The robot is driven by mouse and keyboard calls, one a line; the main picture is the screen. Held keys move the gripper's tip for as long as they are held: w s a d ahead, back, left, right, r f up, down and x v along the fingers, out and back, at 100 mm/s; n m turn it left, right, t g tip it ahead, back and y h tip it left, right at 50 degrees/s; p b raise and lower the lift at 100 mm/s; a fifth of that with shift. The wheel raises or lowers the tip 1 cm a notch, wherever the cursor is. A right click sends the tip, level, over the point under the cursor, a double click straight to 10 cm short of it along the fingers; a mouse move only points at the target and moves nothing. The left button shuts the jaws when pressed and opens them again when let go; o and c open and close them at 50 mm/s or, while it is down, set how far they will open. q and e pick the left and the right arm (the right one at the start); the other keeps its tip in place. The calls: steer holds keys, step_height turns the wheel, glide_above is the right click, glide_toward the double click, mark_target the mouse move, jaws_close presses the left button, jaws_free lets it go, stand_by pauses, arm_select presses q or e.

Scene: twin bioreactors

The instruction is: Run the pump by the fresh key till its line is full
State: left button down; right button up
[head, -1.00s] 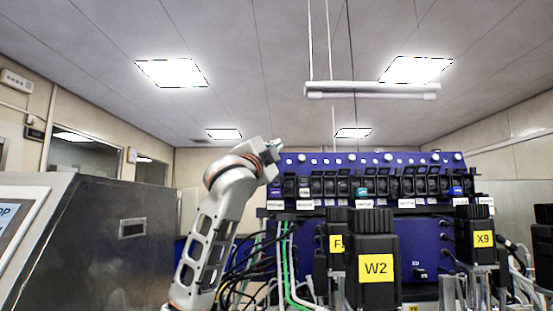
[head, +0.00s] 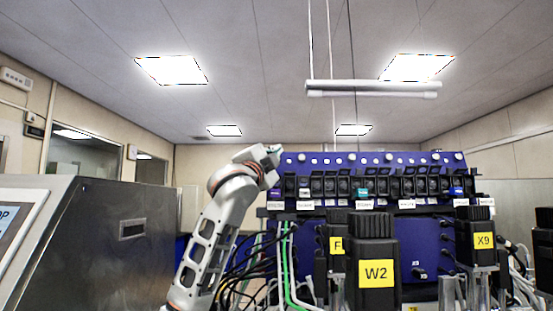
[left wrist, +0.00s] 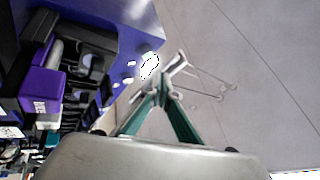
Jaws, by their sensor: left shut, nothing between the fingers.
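A blue pump panel (head: 400,172) stands right of centre in the head view. It bears a row of black pump heads (head: 343,187) with small white labels below, and round whitish buttons (head: 351,157) along its top. One pump head is teal (head: 362,192) and one is blue (head: 456,191). My left gripper (head: 274,150) is at the panel's upper left corner. In the left wrist view its green fingers (left wrist: 161,95) are shut and empty, near the lit buttons (left wrist: 150,66); contact cannot be told. A purple block (left wrist: 42,90) shows there at left. Which button is the fresh key, and the line's filling, cannot be read.
Black-capped bottles labelled W2 (head: 375,270) and X9 (head: 482,240) stand in front of the panel. Green and black tubes (head: 286,265) hang beside my left arm. A steel cabinet (head: 100,245) fills the left.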

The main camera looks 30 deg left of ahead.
arm_select(q)
steer(key=shift+w+a+f, duration=0.25)
steer(key=shift+w+a, duration=0.25)
steer(key=shift+w, duration=0.3)
steer(key=shift+w+a+f, duration=0.1)
steer(key=shift+w+a, duration=0.1)
steer(key=shift+w, duration=0.1)
steer(key=shift+w+a+f, duration=0.1)
steer(key=shift+w+a, duration=0.1)
steer(key=shift+w, duration=0.15)
steer(key=shift+s+d+r+b, duration=0.2)
steer(key=shift+s+d, duration=0.25)
steer(key=shift+s, duration=0.3)
steer(key=shift+s+d+r+b, duration=0.1)
steer(key=shift+s+d+r, duration=0.15)
steer(key=shift+s+d, duration=0.35)
steer(key=shift+s+a, duration=0.15)
steer(key=shift+s, duration=0.05)
steer(key=s+d, duration=0.1)
steer(key=s+d+r, duration=0.1)
steer(key=s, duration=0.1)
steer(key=s+d, duration=0.1)
steer(key=shift+s+r+b, duration=0.3)
steer(key=shift+s, duration=0.1)
